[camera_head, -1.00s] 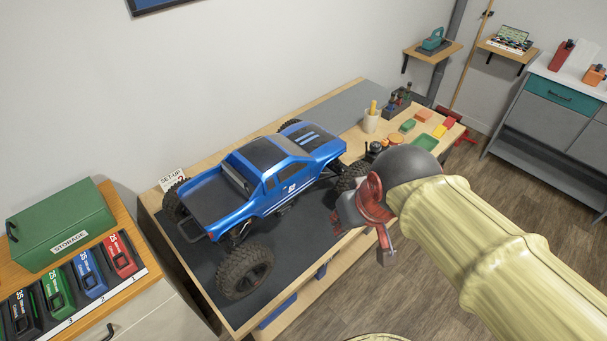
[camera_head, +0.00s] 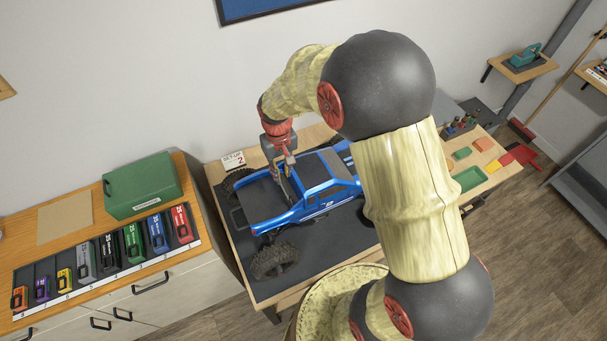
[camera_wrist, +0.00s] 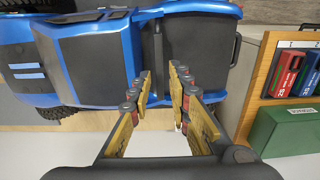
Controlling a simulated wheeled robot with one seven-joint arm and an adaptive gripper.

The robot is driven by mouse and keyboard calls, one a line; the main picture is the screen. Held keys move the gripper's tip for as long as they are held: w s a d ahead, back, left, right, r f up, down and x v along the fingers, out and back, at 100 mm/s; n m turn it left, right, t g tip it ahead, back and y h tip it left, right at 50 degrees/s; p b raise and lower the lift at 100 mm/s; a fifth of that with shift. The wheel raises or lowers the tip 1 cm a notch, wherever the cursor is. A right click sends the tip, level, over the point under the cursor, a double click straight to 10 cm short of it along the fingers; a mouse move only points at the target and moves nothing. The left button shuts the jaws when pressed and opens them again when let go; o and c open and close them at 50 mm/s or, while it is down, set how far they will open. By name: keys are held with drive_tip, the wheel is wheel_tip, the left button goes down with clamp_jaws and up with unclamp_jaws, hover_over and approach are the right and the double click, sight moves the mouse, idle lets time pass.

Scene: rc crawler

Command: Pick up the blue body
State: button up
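The blue body (camera_head: 320,203) is a pickup-truck shell with dark roof and bed panels, sitting on the crawler's wheeled chassis on the workbench. It also fills the upper left of the wrist view (camera_wrist: 45,52). My gripper (camera_head: 284,192) points down at the body, where the cab's rear meets the bed. In the wrist view my gripper (camera_wrist: 161,75) has its two fingers apart, with a dark crossbar of the body (camera_wrist: 158,48) lined up between the tips. I cannot tell whether the fingers touch it. My arm hides the front of the body in the head view.
The workbench (camera_head: 222,190) carries a "SET-UP 2" card (camera_head: 233,160) behind the truck and coloured trays (camera_head: 468,179) at right. At left, a wooden cabinet holds a green storage box (camera_head: 143,188) and a row of coloured packs (camera_head: 134,243). A wall stands behind.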

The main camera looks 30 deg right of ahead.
sight(283, 184)
drive_tip(key=shift+w+f, duration=0.15)
drive_tip(key=shift+f, duration=1.85)
drive_tip(key=shift+w+f, duration=0.15)
drive_tip(key=shift+f, duration=1.8)
drive_tip(key=shift+f, duration=0.25)
drive_tip(key=shift+c, duration=1.2)
clamp_jaws()
